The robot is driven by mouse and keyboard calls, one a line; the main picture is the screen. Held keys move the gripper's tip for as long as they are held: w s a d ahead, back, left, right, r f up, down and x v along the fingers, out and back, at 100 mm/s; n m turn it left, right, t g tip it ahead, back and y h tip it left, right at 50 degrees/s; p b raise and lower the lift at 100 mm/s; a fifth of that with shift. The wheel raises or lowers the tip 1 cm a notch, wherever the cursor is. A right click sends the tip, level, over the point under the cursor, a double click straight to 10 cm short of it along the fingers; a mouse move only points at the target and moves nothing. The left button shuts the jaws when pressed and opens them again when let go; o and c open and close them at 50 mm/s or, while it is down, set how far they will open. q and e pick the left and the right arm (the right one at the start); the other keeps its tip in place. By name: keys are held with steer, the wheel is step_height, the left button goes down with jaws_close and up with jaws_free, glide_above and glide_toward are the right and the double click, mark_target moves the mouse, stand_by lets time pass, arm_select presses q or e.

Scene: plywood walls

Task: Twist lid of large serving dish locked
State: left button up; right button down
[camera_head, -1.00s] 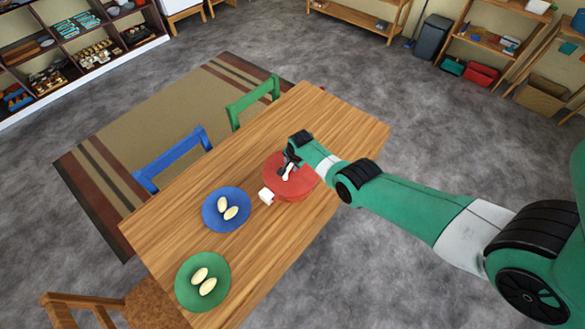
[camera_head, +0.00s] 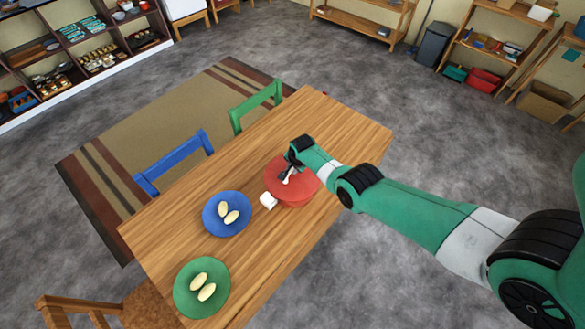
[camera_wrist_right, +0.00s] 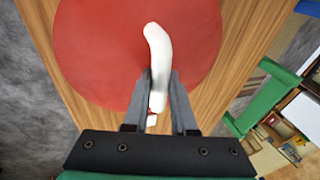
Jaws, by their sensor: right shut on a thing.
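The large serving dish (camera_head: 296,199) stands on the table with its round red lid (camera_head: 305,180) on it. The lid fills much of the right wrist view (camera_wrist_right: 92,55). A white curved handle (camera_wrist_right: 157,45) rises from the lid. My right gripper (camera_wrist_right: 160,85) is shut on the handle, with one dark finger on each side of its near part. In the head view my right gripper (camera_head: 288,172) is over the lid, partly hidden by my own wrist. Whether the lid is locked cannot be told. My left gripper is not in view.
A small white object (camera_head: 268,200) sits at the dish's left edge. A blue plate (camera_head: 227,214) and a green plate (camera_head: 202,288), each with two pale oval items, lie on the wooden table (camera_head: 345,125). A blue chair (camera_head: 173,160) and a green chair (camera_head: 255,106) stand along its far side.

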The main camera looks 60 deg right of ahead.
mark_target(295, 182)
steer(key=shift+m, duration=0.6)
steer(key=c, duration=0.7)
jaws_free()
steer(key=shift+o, duration=0.2)
steer(key=p+v, duration=1.1)
steer(key=p, duration=0.3)
steer(key=shift+a+r+p, duration=0.25)
steer(key=shift+r+p, duration=0.05)
steer(key=shift+p, duration=0.1)
